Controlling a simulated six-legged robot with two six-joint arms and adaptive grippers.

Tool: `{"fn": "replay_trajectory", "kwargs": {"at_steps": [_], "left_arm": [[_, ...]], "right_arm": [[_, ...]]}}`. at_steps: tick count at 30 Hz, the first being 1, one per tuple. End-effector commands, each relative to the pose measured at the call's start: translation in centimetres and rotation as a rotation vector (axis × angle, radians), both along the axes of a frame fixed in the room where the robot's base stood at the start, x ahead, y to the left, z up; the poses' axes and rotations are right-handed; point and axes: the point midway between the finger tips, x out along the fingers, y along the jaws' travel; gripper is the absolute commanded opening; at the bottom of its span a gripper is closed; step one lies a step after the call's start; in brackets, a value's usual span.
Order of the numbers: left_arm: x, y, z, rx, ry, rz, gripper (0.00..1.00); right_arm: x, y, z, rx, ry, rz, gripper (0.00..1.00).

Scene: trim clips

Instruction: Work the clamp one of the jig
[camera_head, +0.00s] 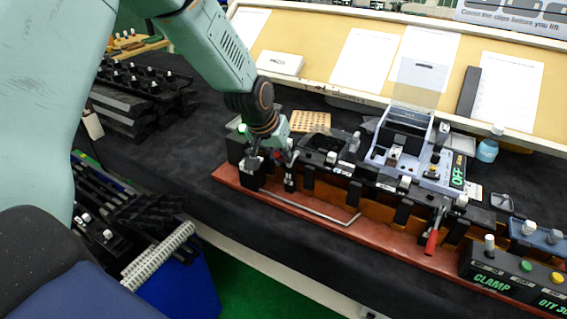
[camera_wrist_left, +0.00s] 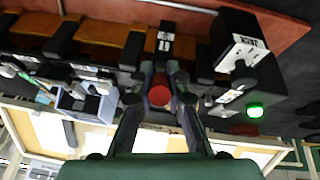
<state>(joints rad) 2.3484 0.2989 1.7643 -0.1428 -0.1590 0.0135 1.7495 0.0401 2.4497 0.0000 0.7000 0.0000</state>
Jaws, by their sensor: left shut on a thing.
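The jig is a long red-brown base (camera_head: 390,242) with black blocks along it. My left gripper (camera_head: 270,158) is at its left end, pointing down. In the left wrist view the fingers (camera_wrist_left: 161,72) are closed around a red round-ended handle (camera_wrist_left: 159,96), which looks like the grip of the left-end clamp. Most of that clamp is hidden behind the fingers. A second clamp with a red handle (camera_head: 432,243) hangs down over the jig's front, to the right. My right gripper is not in view.
A green lamp glows on a black box (camera_wrist_left: 254,110) beside the gripper. A thin metal rod (camera_head: 310,207) lies along the jig's front. A grey bin unit (camera_head: 383,158) stands behind the jig. A CLAMP button box (camera_head: 493,268) sits at the right.

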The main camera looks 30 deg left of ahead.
Motion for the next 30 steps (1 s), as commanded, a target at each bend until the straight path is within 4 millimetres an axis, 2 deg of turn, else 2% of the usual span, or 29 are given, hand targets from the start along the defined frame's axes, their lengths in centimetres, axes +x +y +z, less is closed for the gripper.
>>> {"fn": "replay_trajectory", "kwargs": {"at_steps": [10,30], "left_arm": [[0.1,-0.2,0.7,0.001,0.058,0.000,0.00],[-0.1,-0.3,0.8,0.002,0.078,0.000,0.00]], "right_arm": [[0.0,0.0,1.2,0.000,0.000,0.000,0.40],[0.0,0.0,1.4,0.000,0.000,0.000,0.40]]}}
